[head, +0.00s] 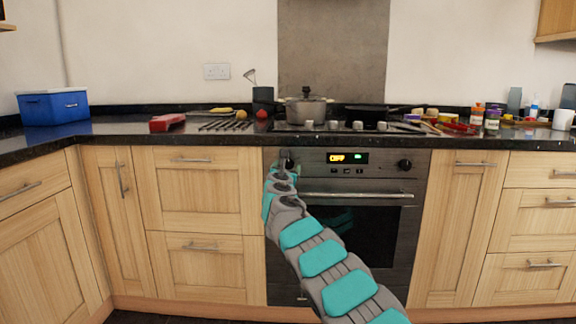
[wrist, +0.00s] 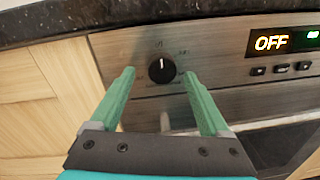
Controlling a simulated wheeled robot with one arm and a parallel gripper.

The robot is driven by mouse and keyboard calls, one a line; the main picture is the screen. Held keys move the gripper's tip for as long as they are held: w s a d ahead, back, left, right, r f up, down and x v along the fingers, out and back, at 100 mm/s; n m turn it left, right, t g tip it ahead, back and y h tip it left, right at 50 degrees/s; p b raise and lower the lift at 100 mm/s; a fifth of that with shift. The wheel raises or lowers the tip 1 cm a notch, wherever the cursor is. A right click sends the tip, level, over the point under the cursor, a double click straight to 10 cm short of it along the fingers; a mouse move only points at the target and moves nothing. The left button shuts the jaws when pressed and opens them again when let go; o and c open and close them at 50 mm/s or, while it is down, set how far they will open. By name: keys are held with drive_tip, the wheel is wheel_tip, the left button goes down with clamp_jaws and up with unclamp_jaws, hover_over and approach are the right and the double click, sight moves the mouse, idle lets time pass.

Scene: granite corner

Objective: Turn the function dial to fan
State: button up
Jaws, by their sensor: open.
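The function dial is a round black knob (wrist: 162,69) with a white pointer mark that points roughly up, on the oven's steel front panel. In the head view the left knob (head: 287,162) shows just above the end of my arm. The display (head: 348,158) reads OFF, and it also shows in the wrist view (wrist: 283,42). My gripper (wrist: 158,73) is open, with one green finger on each side of the dial in the picture. The fingers look apart from the knob; the exact depth gap is hard to tell. The labels around the dial are too small to read.
A second knob (head: 405,165) sits at the right of the panel. The oven handle (head: 360,195) runs below it. The dark worktop edge (wrist: 130,14) overhangs above the dial. A pot (head: 306,110) and a pan stand on the hob. Wooden cupboards flank the oven.

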drive_tip(key=shift+w+d+p, duration=0.15)
drive_tip(key=shift+w+p, duration=0.15)
drive_tip(key=shift+w, duration=0.55)
drive_tip(key=shift+c, duration=0.3)
clamp_jaws()
